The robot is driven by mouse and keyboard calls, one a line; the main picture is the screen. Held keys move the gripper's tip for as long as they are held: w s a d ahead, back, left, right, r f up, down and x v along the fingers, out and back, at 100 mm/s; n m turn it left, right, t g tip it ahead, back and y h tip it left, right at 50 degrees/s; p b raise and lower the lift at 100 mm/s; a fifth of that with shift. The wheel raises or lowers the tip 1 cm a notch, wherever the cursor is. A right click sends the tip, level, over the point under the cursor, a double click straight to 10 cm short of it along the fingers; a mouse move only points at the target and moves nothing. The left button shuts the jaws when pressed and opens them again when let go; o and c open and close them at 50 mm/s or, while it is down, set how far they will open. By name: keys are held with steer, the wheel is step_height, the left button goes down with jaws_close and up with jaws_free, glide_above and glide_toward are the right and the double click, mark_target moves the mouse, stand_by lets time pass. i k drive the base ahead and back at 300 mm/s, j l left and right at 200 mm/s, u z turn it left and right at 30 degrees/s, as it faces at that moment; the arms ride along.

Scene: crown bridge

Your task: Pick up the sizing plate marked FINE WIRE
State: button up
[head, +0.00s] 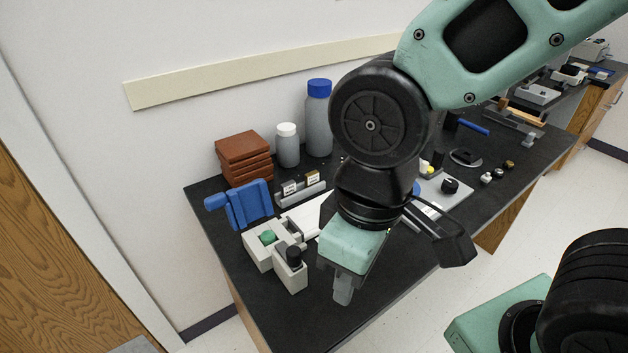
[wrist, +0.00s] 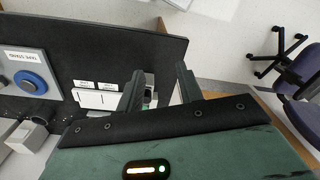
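Two small upright plates with labels, one pale (head: 290,188) and one brownish (head: 312,179), stand in a grey holder (head: 303,195) near the back of the bench in the head view. Their lettering is too small to read, so I cannot tell which is FINE WIRE. My gripper (head: 343,290) is low over the front of the bench, to the right of and nearer than the holder. In the wrist view my gripper (wrist: 160,83) has its fingers apart, with nothing visibly clamped. Two white labels (wrist: 95,85), also unreadable, show left of the fingers above a white piece (wrist: 95,99).
A blue fixture (head: 243,205) and a pale block with a green knob (head: 262,250) stand left of my gripper. Brown boxes (head: 244,157) and two bottles (head: 318,118) stand behind. A plate labelled TAPE STAND (wrist: 24,62) lies at the wrist view's left.

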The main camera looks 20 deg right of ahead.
mark_target(288, 188)
steer(key=j+z, duration=0.3)
steer(key=j, duration=0.4)
steer(key=j+z, duration=0.35)
steer(key=j, duration=0.35)
steer(key=i, duration=0.05)
